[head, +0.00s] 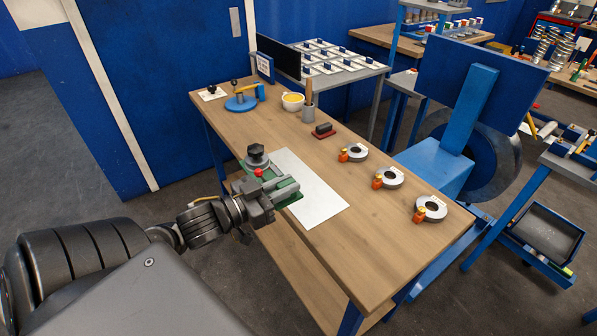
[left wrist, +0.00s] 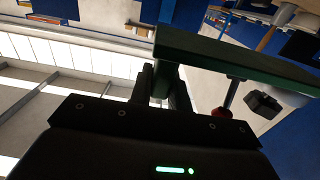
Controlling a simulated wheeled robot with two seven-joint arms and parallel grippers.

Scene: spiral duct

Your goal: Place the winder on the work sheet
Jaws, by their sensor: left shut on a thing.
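The white work sheet (head: 318,201) lies flat on the wooden table. The winder has a green base (head: 291,198), a grey body, a black knob (head: 256,150) and a red ball. My left gripper (head: 262,197) is shut on the winder at the table's left edge. The winder overlaps the sheet's left side in the head view; its height above the table is hard to tell. In the left wrist view, the winder's green base (left wrist: 235,62) crosses above the fingers, with the red ball and black knob at right. My right gripper is out of view.
Three grey rings with orange fittings (head: 388,178) lie right of the sheet on the table (head: 390,240). The table's near right part is clear.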

